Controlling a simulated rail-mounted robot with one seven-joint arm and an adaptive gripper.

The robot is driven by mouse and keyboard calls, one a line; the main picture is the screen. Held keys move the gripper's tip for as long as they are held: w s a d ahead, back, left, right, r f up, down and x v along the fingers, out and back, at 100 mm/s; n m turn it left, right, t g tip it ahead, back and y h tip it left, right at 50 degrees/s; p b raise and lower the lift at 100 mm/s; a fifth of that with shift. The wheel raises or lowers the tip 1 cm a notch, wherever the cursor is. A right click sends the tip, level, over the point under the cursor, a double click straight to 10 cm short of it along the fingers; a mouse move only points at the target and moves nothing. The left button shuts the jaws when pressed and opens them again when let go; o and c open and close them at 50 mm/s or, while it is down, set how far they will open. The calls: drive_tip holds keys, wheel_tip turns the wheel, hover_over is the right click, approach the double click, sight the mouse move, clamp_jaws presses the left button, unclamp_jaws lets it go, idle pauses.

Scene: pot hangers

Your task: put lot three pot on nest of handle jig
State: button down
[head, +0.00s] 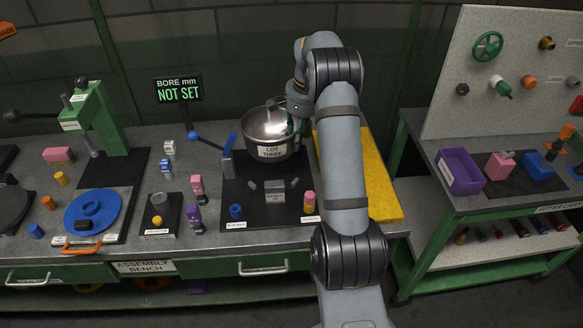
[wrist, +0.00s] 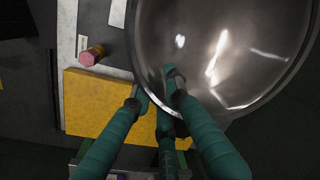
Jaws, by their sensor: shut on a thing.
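The steel pot (head: 268,124) carries a white label reading LOT THREE. It is over the back part of a black plate on the bench; I cannot tell whether it touches anything below. My gripper (head: 296,122) is shut on the pot's right wall at the rim. In the wrist view the teal fingers (wrist: 167,88) straddle the rim of the pot (wrist: 225,50), which looks empty inside. On the black plate (head: 240,207), in front of the pot, a grey labelled block (head: 275,194) stands between small grey pieces, likely the handle jig. Its label is too small to read.
A blue clamp lever (head: 228,146) stands just left of the pot. A yellow board (head: 383,190) lies right of it, partly behind my arm. A blue ring (head: 236,211) and a pink-topped peg (head: 309,201) stand at the plate's front. A BORE mm sign (head: 178,89) reads NOT SET.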

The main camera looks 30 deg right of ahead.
wheel_tip(320, 180, down, 11)
drive_tip(key=shift+r+p, duration=0.1)
drive_tip(key=shift+p, duration=0.45)
drive_tip(key=shift+f, duration=0.25)
drive_tip(key=c, duration=1.7)
unclamp_jaws()
drive_tip(key=shift+r, duration=0.1)
drive_tip(key=r, duration=0.4)
drive_tip(key=s+r+b, duration=0.1)
drive_tip(key=r, duration=0.3)
drive_tip(key=d+r, duration=0.1)
drive_tip(key=r, duration=0.3)
drive_tip(key=shift+s, duration=0.2)
